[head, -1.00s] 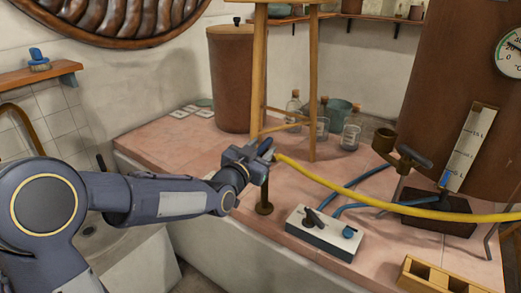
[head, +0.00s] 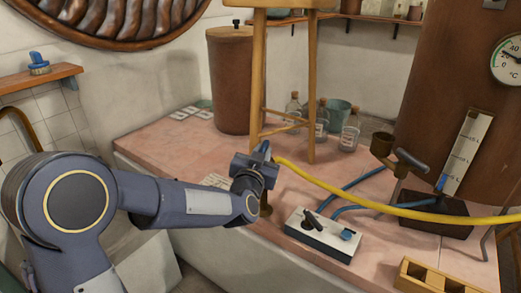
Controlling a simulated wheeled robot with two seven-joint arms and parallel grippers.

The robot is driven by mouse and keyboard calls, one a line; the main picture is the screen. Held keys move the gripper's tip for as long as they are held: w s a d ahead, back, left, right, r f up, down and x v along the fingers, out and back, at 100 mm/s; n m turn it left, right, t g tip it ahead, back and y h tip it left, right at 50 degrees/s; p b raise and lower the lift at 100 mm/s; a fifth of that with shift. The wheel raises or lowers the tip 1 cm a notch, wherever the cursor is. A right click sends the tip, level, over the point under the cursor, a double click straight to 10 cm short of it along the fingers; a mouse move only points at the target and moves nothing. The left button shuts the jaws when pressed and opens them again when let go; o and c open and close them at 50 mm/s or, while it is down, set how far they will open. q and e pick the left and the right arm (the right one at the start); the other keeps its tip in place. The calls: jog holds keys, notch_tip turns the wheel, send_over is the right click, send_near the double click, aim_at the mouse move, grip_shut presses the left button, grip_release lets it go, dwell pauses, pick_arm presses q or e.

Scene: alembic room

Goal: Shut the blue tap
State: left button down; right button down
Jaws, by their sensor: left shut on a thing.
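The tap stands on a short brass post (head: 265,208) near the front edge of the pink tiled bench. Its blue handle (head: 263,150) shows just above my left gripper (head: 258,160), pointing up. My left gripper is shut on it and hides most of the tap body. A yellow hose (head: 340,188) runs from beside the tap to the right across the bench. My right gripper is not in view.
A wooden stool (head: 313,90) stands behind the tap, with several glass bottles (head: 349,135) near it. A white box (head: 322,235) with a black lever and blue knob sits right of the tap. A brown tank (head: 450,90) with a dial and level scale stands at right.

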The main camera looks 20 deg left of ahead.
pick_arm(q)
jog(key=shift+w+d+n+g+y+p, duration=0.3)
jog(key=shift+d+n+g+y+p, duration=0.1)
jog(key=shift+n+g+y+p, duration=2.05)
jog(key=shift+w+d+n+g+y+p, duration=0.35)
jog(key=shift+n+g+y+p, duration=1.55)
jog(key=shift+y, duration=1.2)
jog(key=shift+w+d+n+g+y+p, duration=0.25)
jog(key=shift+d+n+g+y+p, duration=0.2)
jog(key=shift+n+g+y+p, duration=1.75)
jog(key=shift+n+t+y+b, duration=0.3)
jog(key=shift+n+t+y, duration=0.15)
jog(key=shift+n+y, duration=0.1)
jog(key=c, duration=1.3)
grip_release()
jog(key=shift+c, duration=0.2)
jog(key=v, duration=0.7)
jog(key=shift+d, duration=0.35)
